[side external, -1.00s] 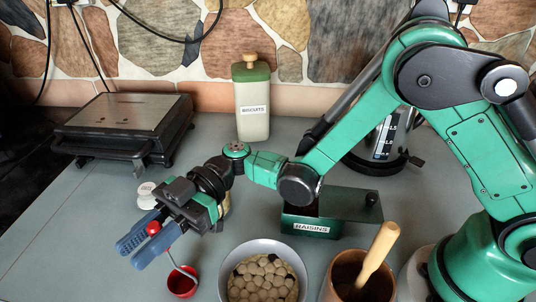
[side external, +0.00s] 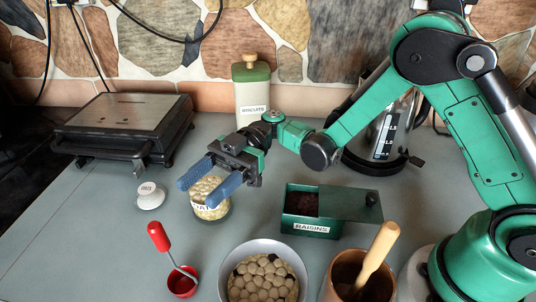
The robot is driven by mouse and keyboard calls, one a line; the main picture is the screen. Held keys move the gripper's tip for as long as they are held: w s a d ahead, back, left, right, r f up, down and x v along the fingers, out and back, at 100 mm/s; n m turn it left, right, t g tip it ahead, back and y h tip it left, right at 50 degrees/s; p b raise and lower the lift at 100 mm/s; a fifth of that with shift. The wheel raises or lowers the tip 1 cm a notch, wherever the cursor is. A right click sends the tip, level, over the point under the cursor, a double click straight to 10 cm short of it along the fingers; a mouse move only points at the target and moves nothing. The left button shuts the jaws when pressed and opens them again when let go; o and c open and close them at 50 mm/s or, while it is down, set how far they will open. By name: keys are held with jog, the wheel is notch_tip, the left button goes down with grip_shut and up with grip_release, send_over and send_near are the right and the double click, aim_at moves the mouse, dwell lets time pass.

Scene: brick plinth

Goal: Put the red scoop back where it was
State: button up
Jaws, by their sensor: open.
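The red scoop (side external: 182,280) stands on the grey worktop at the lower left of the side external view, left of the grey bowl. Its bowl end is down and its red handle (side external: 158,236) leans up to the left on a thin metal shank. Nothing holds it. My gripper (side external: 204,188) is open and empty, with its blue fingers pointing left. In the picture it is above and to the right of the scoop handle, in front of a glass jar (side external: 211,210) whose upper part it hides.
A grey bowl (side external: 229,258) holds round biscuit-coloured pieces. A green raisins box (side external: 310,228) has its lid slid aside. A white knob-topped lid (side external: 150,196) lies left of the jar. A biscuits canister (side external: 254,94), a grill (side external: 125,120) and a brown pot (side external: 336,266) stand around. The left worktop is clear.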

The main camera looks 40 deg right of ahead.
jog(key=s+d+m+t+h, duration=0.2)
jog(key=d+m+t+h, duration=0.4)
jog(key=d+m+h, duration=0.2)
jog(key=s+d+r+m+t+h, duration=0.1)
jog(key=d+m+t+h, duration=0.6)
jog(key=d+m, duration=0.5)
jog(key=shift+s+d+m+h, duration=0.35)
jog(key=shift+m+h, duration=0.45)
jog(key=shift+h, duration=0.2)
